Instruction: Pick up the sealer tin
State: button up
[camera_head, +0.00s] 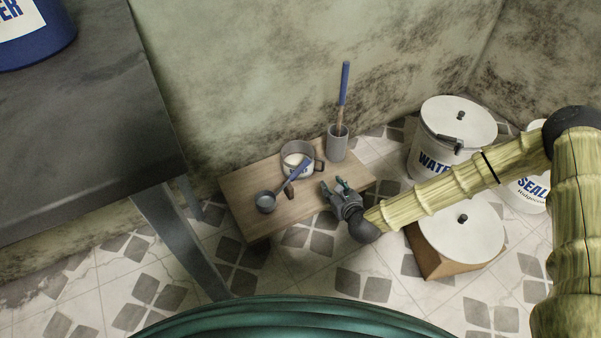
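A small grey tin (309,171) with pale contents and a partly hidden label stands on a low wooden board (242,178). A blue-handled ladle (265,202) lies in front of it, its handle crossing the tin in the picture. A white container (528,193) at the right edge reads "SEAL", its rest hidden behind my arm. I cannot tell for sure which of these is the sealer tin. My gripper (333,186) is over the right part of the board, to the lower right of the small tin and apart from it. Its fingers are spread and look empty.
A grey cup (337,147) with a blue-handled brush stands behind the small tin. A white "WATER" bucket (435,162) and a white-lidded container (460,241) in a brown box stand to the right. A dark table (85,110) fills the left. Tiled floor in front is clear.

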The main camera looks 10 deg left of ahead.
aim_at(324, 167)
jog(key=shift+w+d+f+m+t+b, duration=0.1)
jog(key=shift+w+f+m+t+b, duration=0.1)
jog(key=shift+w+m, duration=0.15)
jog(key=shift+w+d+f+m+t+b, duration=0.15)
jog(key=shift+w+m, duration=0.1)
jog(key=shift+w, duration=0.2)
jog(key=shift+w+a, duration=0.1)
jog(key=shift+w, duration=0.2)
jog(key=b+x, duration=0.2)
jog(key=x, duration=0.2)
jog(key=shift+w+f, duration=0.1)
jog(key=shift+r+b+x, duration=0.15)
jog(key=shift+b+x, duration=0.8)
jog(key=shift+x, duration=0.55)
jog(key=shift+r+b+x, duration=0.1)
jog(key=shift+b+x, duration=0.8)
jog(key=shift+x, duration=0.6)
jog(key=shift+w, duration=0.15)
jog(key=shift+r, duration=0.1)
grip_shut()
